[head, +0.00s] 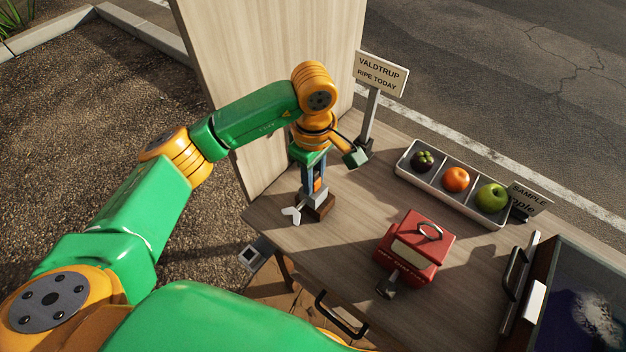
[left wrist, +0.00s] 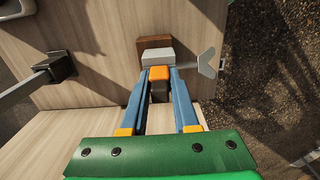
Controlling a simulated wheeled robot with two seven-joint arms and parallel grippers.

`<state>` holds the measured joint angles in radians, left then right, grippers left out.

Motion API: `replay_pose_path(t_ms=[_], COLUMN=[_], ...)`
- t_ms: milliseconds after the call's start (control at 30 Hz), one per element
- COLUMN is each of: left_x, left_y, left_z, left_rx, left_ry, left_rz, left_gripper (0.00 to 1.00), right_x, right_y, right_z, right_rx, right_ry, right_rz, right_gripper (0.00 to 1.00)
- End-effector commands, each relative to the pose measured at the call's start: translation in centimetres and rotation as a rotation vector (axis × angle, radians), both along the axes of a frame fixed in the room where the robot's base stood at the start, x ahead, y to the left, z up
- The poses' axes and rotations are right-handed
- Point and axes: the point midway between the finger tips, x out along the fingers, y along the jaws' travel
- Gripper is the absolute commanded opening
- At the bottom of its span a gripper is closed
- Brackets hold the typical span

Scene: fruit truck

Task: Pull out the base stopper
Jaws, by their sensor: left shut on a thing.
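My left gripper (head: 315,184) points down over the table's left end, its blue fingers shut on a small orange and dark piece, which I take for the stopper. In the left wrist view the orange stopper (left wrist: 159,76) sits between the fingertips of my left gripper (left wrist: 160,82). Directly by it is a grey block (left wrist: 158,56) on a brown base (left wrist: 152,42). A pale wing-shaped handle (head: 291,215) sticks out from the grey block's side. I cannot tell whether the stopper is still seated in the block. My right gripper is out of view.
A signpost (head: 369,118) stands close behind my left gripper. A red box (head: 427,224) with a ring handle sits mid-table, and a dark case (head: 545,255) is at the right.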

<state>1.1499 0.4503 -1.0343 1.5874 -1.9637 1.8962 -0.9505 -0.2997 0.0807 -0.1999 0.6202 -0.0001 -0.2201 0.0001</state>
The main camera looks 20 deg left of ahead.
Motion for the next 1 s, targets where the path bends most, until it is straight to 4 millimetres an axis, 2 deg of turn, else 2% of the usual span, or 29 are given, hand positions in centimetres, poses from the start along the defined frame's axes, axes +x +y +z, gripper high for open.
replay_pose_path(t_ms=[700,1000], left_x=[0.0,0.0], left_y=[0.0,0.0], left_z=[1.3,3.5], left_rx=[0.0,0.001], left_ry=[0.0,-0.001], left_rz=[0.0,0.0], left_gripper=[0.0,0.0], right_x=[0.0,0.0], right_y=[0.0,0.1], right_z=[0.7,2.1], right_rx=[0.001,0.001], right_ry=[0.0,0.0], right_rz=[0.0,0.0], right_gripper=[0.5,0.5])
